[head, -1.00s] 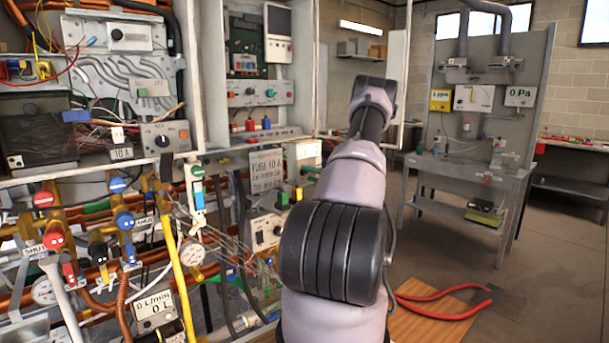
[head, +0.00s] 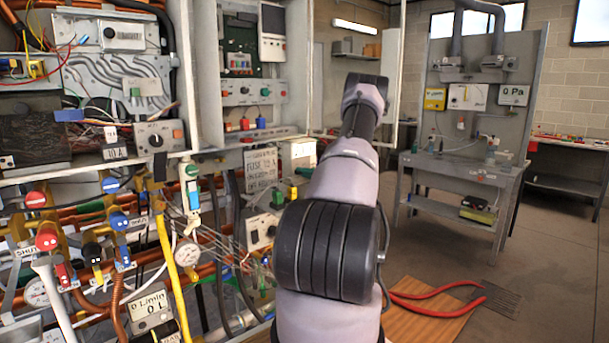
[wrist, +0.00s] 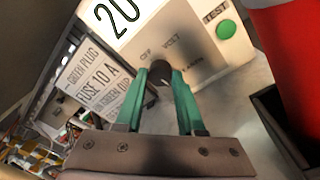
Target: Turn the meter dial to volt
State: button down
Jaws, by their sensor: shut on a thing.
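The meter (wrist: 195,35) is a pale box in the wrist view, with a display reading 20 and a green TEST button (wrist: 227,29). Its black dial (wrist: 160,73) sits below the OFF and VOLT labels, with another label to the right that I cannot read well. My gripper (wrist: 163,76) has its two green fingers closed on either side of the dial. The fingers partly cover the dial, and I cannot tell its pointer's exact direction. In the head view my arm hides the gripper, and I cannot pick out the meter for sure.
A sign reading FUSE 10 A (wrist: 102,85) is left of the meter in the wrist view. A red object (wrist: 285,45) is close on the right. In the head view, pipes and valves (head: 100,225) fill the left, and a bench (head: 465,170) stands behind right.

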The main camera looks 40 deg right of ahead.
jog(key=n, duration=0.5)
jog(key=shift+r, duration=0.1)
jog(key=n+h, duration=0.1)
jog(key=n, duration=0.4)
jog(key=shift+g, duration=0.4)
jog(key=n, duration=0.5)
jog(key=shift+a+h, duration=0.15)
jog(key=shift+h, duration=0.25)
jog(key=n, duration=0.5)
jog(key=shift+s+a+h, duration=0.1)
jog(key=shift+h, duration=0.2)
jog(key=shift+n, duration=0.3)
jog(key=c, duration=0.5)
grip_release()
